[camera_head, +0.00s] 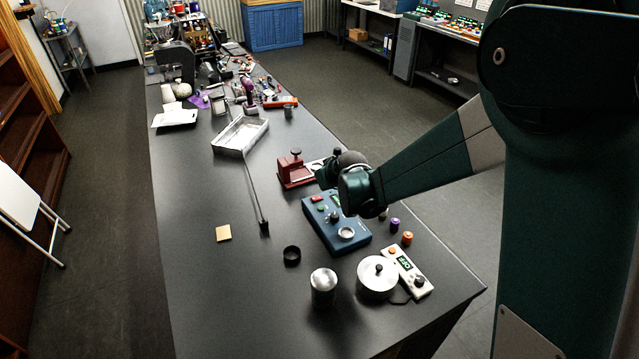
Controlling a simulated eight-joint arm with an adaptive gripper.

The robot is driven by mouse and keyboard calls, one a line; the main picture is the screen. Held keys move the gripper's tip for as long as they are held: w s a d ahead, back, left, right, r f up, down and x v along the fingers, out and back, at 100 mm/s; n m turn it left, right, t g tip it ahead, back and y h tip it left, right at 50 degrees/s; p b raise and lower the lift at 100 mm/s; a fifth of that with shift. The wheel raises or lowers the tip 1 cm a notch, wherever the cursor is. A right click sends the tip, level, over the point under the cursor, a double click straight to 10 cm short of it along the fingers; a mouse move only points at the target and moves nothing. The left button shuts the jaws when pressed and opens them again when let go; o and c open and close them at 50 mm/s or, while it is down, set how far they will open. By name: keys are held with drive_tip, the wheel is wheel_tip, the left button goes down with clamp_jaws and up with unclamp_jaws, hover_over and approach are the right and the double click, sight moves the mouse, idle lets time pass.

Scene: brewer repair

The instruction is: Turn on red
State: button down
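A blue control box (350,236) sits on the dark bench at right of centre. Its sloped top carries a red button (317,198) at the far left corner, a green button (322,207), a dark knob and a pale round dial (346,233). My dark green arm comes in from the right and its end (328,174) hangs above the far end of the box, close to the red button. My arm's joint covers part of the box's right side. The gripper's fingers cannot be made out, so I cannot tell if they touch anything.
A dark red device with a black knob (294,172) stands just beyond the box. A lidded pot (377,279), a metal canister (323,288), a white keypad device (408,274) and a black ring (292,256) stand nearer. The bench's left side is mostly clear.

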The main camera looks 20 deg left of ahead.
drive_tip(key=d+v, duration=0.1)
drive_tip(key=v, duration=0.6)
drive_tip(key=shift+w, duration=0.35)
drive_tip(key=shift+r, duration=0.1)
drive_tip(key=shift+d, duration=0.1)
drive_tip(key=s+d+r+m+h+b, duration=0.1)
drive_tip(key=s+d+r, duration=0.25)
drive_tip(key=d, duration=0.55)
drive_tip(key=s+d+r+m+h+b, duration=0.1)
drive_tip(key=s+d+r+m, duration=0.1)
drive_tip(key=s+d, duration=0.45)
drive_tip(key=s+d+r+m+h+b, duration=0.1)
drive_tip(key=s+d+r, duration=0.2)
drive_tip(key=d, duration=0.7)
drive_tip(key=s+d+f+m+h+b, duration=0.1)
drive_tip(key=s+d+f+m+b, duration=0.1)
drive_tip(key=s+d, duration=0.7)
drive_tip(key=s+d+f+m+h+b, duration=0.1)
drive_tip(key=s+d+f+m+b, duration=0.1)
drive_tip(key=s+d, duration=0.8)
drive_tip(key=s+m, duration=0.1)
drive_tip(key=s, duration=0.2)
drive_tip(key=shift+s+d+f+m+h, duration=0.15)
drive_tip(key=shift+f+m+h, duration=0.15)
drive_tip(key=shift+f, duration=0.1)
